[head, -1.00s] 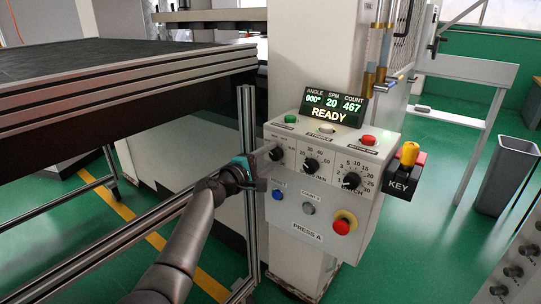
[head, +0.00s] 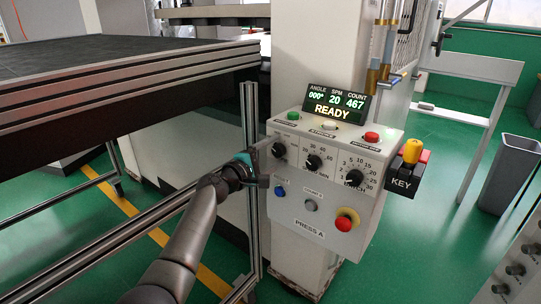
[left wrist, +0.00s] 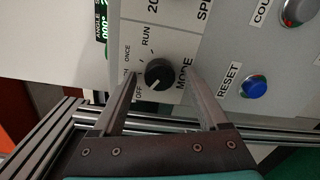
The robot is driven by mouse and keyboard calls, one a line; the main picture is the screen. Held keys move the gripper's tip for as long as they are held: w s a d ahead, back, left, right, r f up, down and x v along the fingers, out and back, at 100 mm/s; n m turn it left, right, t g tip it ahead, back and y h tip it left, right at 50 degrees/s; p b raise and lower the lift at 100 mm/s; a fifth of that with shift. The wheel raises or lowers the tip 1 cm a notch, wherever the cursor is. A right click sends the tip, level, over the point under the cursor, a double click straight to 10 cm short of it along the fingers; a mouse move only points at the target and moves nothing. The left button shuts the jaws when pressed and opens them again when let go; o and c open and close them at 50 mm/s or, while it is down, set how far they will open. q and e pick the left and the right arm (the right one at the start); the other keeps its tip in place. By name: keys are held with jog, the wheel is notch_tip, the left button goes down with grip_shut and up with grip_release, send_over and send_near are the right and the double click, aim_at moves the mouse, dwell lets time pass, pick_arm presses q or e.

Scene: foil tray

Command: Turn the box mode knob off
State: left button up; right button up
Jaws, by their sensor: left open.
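The mode knob (head: 278,150) is a round black knob at the upper left of the grey Press A control box (head: 312,226). In the left wrist view the knob (left wrist: 159,73) sits beside the labels OFF, ONCE and RUN. A pale mark on its lower left side appears to face OFF. My left gripper (head: 262,166) is open, just in front of and to the left of the knob in the head view. In the left wrist view its fingers (left wrist: 160,80) stand on either side of the knob, with no visible contact. My right gripper is not in view.
Two more black knobs (head: 313,161) (head: 353,178), a blue reset button (head: 280,191) and a red stop button (head: 345,220) share the box face. The display (head: 337,103) reads READY. A KEY switch (head: 404,170) juts out at right. A metal frame post (head: 251,190) stands close left.

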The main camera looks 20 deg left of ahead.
pick_arm(q)
jog(key=shift+s+a, duration=0.1)
jog(key=shift+s, duration=0.15)
jog(key=p+v, duration=0.2)
jog(key=v, duration=0.2)
jog(key=p, duration=0.2)
send_near(275, 152)
jog(key=v, duration=0.6)
jog(key=shift+s, duration=0.2)
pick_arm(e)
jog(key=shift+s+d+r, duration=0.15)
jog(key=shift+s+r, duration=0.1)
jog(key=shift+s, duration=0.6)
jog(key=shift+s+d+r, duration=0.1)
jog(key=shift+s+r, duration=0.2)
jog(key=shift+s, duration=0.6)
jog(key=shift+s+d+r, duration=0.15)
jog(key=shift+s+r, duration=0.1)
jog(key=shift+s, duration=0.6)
